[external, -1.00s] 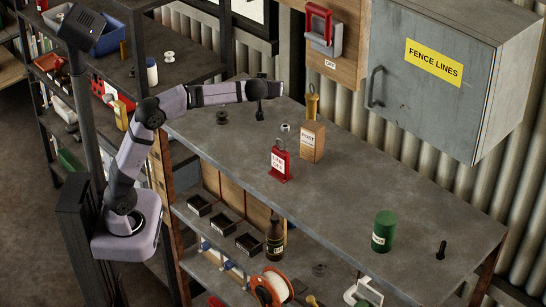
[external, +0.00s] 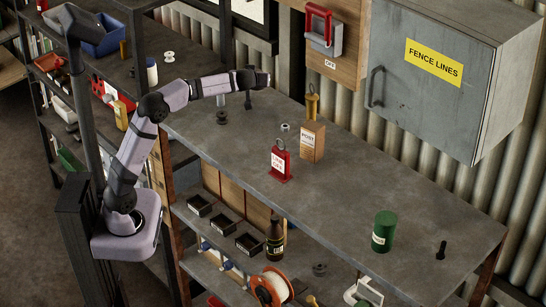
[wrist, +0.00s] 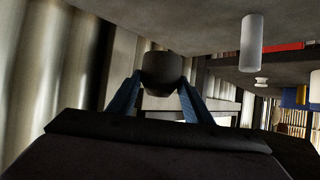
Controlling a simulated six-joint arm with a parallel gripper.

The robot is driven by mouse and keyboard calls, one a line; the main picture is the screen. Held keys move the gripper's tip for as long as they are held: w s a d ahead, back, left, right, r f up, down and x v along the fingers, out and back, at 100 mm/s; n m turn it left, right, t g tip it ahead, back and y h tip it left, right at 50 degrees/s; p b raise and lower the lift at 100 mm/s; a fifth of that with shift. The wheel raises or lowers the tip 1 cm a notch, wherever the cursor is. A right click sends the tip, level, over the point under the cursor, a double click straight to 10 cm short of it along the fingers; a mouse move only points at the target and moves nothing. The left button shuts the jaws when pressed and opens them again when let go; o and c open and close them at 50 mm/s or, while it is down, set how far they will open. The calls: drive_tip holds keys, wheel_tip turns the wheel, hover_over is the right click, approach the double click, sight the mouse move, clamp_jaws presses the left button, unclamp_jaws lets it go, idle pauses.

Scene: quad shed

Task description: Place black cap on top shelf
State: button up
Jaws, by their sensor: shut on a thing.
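My gripper (wrist: 162,95) has its two blue fingers shut on the black cap (wrist: 162,68), a dark rounded thing between the fingertips in the wrist view. The cap is too small and dark there to make out apart from the gripper. The wrist view does not show clearly whether anything lies under the cap.
A dark spool (external: 222,117) stands near my gripper. A red lock-like block (external: 280,163) and a wooden post box (external: 312,141) stand mid-bench. A green can (external: 384,231) and a black bolt-like piece (external: 441,250) stand at right. Bench space between them is clear.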

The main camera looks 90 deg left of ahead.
drive_tip(key=shift+f+b, duration=0.35)
drive_tip(key=shift+f, duration=3.05)
drive_tip(key=shift+f, duration=0.1)
drive_tip(key=o, duration=1)
drive_tip(key=shift+d, duration=0.15)
drive_tip(key=b+v, duration=0.2)
drive_tip(key=v, duration=1)
